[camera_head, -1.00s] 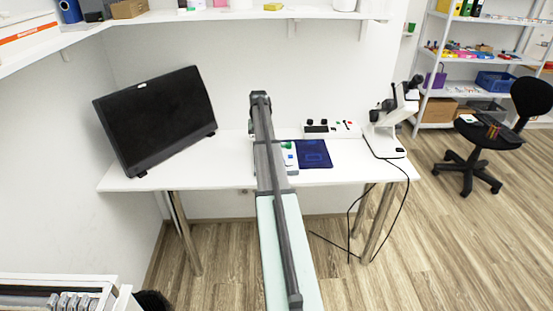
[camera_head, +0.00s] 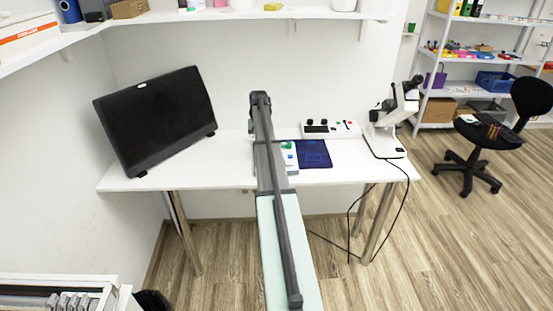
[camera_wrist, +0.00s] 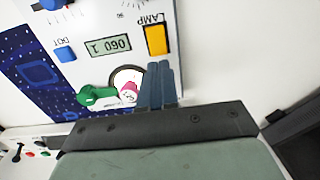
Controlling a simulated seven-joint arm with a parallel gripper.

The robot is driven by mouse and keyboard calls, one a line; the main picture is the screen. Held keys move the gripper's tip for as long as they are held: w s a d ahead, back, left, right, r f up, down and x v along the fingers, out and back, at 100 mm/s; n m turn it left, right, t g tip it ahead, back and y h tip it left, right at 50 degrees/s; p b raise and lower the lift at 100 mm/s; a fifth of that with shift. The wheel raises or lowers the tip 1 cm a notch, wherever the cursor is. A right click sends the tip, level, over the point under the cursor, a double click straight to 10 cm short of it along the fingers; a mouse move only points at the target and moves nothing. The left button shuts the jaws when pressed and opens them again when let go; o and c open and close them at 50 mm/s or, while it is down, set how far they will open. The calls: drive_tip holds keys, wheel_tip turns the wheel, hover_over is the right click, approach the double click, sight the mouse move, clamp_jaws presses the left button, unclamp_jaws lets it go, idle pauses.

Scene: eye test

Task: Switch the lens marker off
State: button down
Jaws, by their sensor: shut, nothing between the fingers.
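The lens marker appears to be the white panel device, seen in the wrist view (camera_wrist: 85,62) and partly behind my arm in the head view (camera_head: 292,166). It carries a small display (camera_wrist: 108,46), an orange rocker (camera_wrist: 156,40) by the word LAMP, a blue button (camera_wrist: 65,54) by the word DOT, a green lever (camera_wrist: 95,95) and a pink knob (camera_wrist: 129,93). My gripper (camera_wrist: 158,68) is shut and empty, its fingertips just below the orange rocker in the picture and right of the pink knob. I cannot tell whether they touch the panel.
A dark blue mat (camera_head: 314,153) lies beside the panel. Behind it is a white control box (camera_head: 345,130); a white microscope (camera_head: 385,139) stands at right. A black monitor (camera_head: 158,118) stands on the left of the white table (camera_head: 225,170). A shelf (camera_head: 230,16) runs above.

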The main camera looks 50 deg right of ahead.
drive_tip(key=shift+f, duration=1.3)
idle(0.8)
drive_tip(key=shift+r, duration=0.15)
wheel_tip(320, 180, up, 7)
idle(0.9)
idle(0.4)
